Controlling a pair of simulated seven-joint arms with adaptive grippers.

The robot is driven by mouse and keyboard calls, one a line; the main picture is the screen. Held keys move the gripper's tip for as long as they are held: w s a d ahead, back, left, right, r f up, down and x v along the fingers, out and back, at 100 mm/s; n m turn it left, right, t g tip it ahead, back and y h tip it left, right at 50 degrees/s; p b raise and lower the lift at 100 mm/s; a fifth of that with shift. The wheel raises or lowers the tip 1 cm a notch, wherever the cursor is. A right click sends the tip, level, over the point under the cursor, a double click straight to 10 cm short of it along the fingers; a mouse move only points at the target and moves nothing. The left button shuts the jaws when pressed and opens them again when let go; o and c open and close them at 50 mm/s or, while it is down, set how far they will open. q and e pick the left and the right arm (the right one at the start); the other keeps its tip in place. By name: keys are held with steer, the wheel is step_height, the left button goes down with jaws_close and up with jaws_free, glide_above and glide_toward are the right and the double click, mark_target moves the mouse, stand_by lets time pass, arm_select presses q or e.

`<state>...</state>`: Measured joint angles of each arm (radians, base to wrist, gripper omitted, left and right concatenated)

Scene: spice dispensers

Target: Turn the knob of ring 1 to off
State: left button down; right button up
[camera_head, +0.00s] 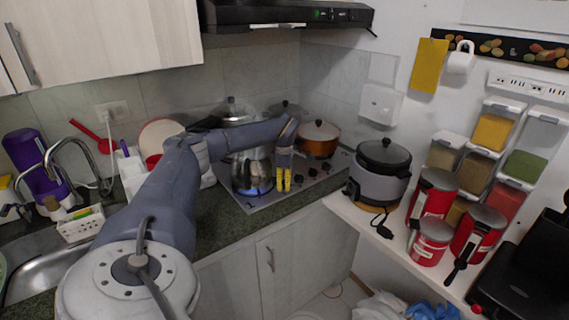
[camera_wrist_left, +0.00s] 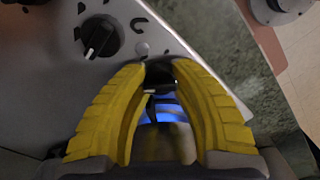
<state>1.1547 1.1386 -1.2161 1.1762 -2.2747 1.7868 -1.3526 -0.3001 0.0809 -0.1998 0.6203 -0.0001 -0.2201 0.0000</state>
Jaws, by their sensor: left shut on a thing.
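The steel stovetop (camera_head: 262,202) has a row of black knobs (camera_head: 312,173) along its right part. A blue flame (camera_head: 252,190) burns under a metal pot on the front left ring. My left gripper (camera_head: 283,187), with yellow fingers, points down at the stovetop beside this flame and the knobs. In the left wrist view, the yellow fingertips (camera_wrist_left: 160,76) close around a dark knob (camera_wrist_left: 160,85), which they partly hide. A neighbouring black knob (camera_wrist_left: 99,38) with a light pointer line is free. Blue light shows between the fingers. My right gripper is not in view.
An orange-brown pot (camera_head: 319,140) stands at the back right of the stove. A rice cooker (camera_head: 380,172) stands on the white counter to the right. The range hood (camera_head: 285,15) hangs above. The green stone counter edge (camera_wrist_left: 245,70) borders the stovetop.

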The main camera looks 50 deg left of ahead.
arm_select(q)
steer(key=shift+n, duration=0.6)
steer(key=c, duration=1)
jaws_free()
steer(key=shift+o, duration=0.2)
steer(key=shift+r, duration=0.1)
step_height(320, 180, up, 12)
